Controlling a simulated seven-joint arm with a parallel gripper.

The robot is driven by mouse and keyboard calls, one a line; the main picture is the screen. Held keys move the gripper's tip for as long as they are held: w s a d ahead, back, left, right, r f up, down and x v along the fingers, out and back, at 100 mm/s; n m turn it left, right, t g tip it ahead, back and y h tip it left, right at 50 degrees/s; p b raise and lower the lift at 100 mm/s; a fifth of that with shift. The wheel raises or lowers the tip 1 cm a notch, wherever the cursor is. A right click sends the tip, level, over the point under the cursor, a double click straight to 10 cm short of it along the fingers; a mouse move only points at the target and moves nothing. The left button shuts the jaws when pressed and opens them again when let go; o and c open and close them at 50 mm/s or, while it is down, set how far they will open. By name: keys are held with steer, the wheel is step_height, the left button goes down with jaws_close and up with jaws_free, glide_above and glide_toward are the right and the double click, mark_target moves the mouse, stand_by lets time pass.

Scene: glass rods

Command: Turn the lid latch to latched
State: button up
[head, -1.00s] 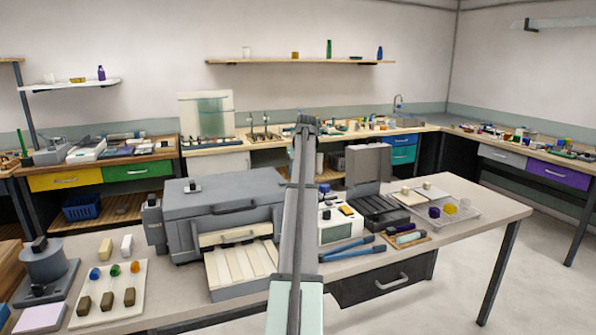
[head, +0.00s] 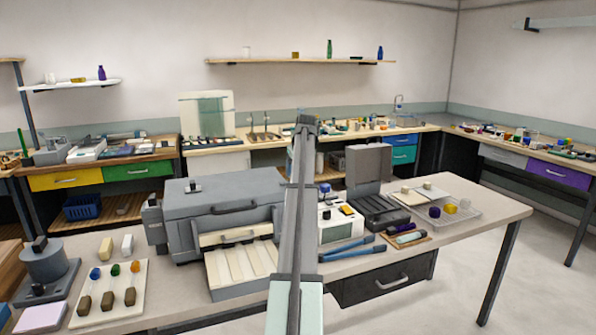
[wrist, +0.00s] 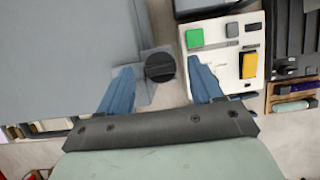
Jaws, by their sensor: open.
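The lid latch looks to be the dark round knob (wrist: 160,67) on a small grey plate at the edge of the large grey lidded box (wrist: 65,55) in the wrist view. A raised bar crosses the knob, roughly sideways in the picture. My gripper (wrist: 161,82) is open and empty, its blue fingers on either side of the knob; I cannot tell whether they touch it. In the head view the grey box (head: 215,198) stands on the table with its lid down, and my arm hides the knob and most of my gripper.
A white device (wrist: 225,58) with green and yellow buttons stands close to the right finger.

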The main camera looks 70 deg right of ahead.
steer(key=shift+r, duration=0.1)
steer(key=v, duration=1.3)
steer(key=shift+s+r, duration=0.2)
steer(key=shift+r, duration=0.05)
steer(key=shift+a, duration=0.15)
